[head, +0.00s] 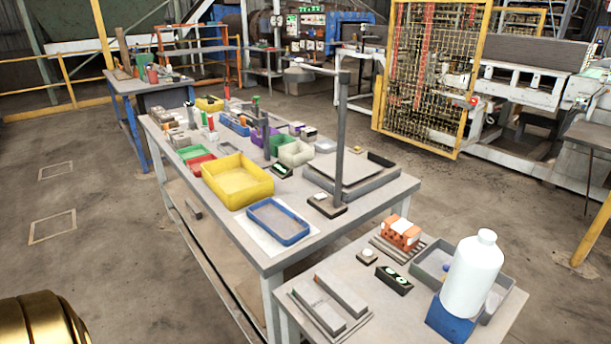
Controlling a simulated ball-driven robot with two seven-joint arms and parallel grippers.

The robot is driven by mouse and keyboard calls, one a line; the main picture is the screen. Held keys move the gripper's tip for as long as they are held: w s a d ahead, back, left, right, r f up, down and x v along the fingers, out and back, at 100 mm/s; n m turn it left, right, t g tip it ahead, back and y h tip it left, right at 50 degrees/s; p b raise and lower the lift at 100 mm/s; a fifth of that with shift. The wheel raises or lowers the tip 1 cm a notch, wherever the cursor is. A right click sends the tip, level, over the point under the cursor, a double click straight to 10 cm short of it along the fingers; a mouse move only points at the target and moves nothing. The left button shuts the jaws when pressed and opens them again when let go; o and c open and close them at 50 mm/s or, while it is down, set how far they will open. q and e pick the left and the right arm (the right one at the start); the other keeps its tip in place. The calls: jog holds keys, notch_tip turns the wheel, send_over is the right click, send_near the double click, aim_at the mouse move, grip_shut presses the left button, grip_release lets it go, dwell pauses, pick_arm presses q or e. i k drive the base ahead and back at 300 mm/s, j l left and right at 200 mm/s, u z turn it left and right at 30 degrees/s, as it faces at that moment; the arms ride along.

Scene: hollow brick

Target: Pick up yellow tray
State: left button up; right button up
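A large yellow tray (237,190) sits on the long grey workbench, near its left edge. It looks empty and nothing covers it. A smaller yellow tray (209,104) stands farther back on the same bench. Neither of my grippers is in view, and nothing holds either tray.
On the long bench (391,195), a blue tray (277,222) lies in front of the large yellow tray, with red (200,164) and green (194,153) trays behind it. A metal post (341,140) rises to the right. A nearer table holds a white bottle (472,275). Floor (95,265) at left is open.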

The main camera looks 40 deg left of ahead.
aim_at(238, 182)
jog(key=j+z, duration=0.2)
jog(key=j, duration=0.2)
jog(key=k+j+z, duration=0.1)
jog(key=j+z, duration=0.15)
jog(key=j, duration=0.2)
jog(key=k+j+z, duration=0.2)
jog(key=j, duration=0.2)
jog(key=j+z, duration=0.2)
jog(key=j, duration=0.2)
jog(key=k+j+z, duration=0.2)
jog(key=j, duration=0.15)
jog(key=k+j+z, duration=0.45)
jog(key=j, duration=0.25)
jog(key=i, duration=0.1)
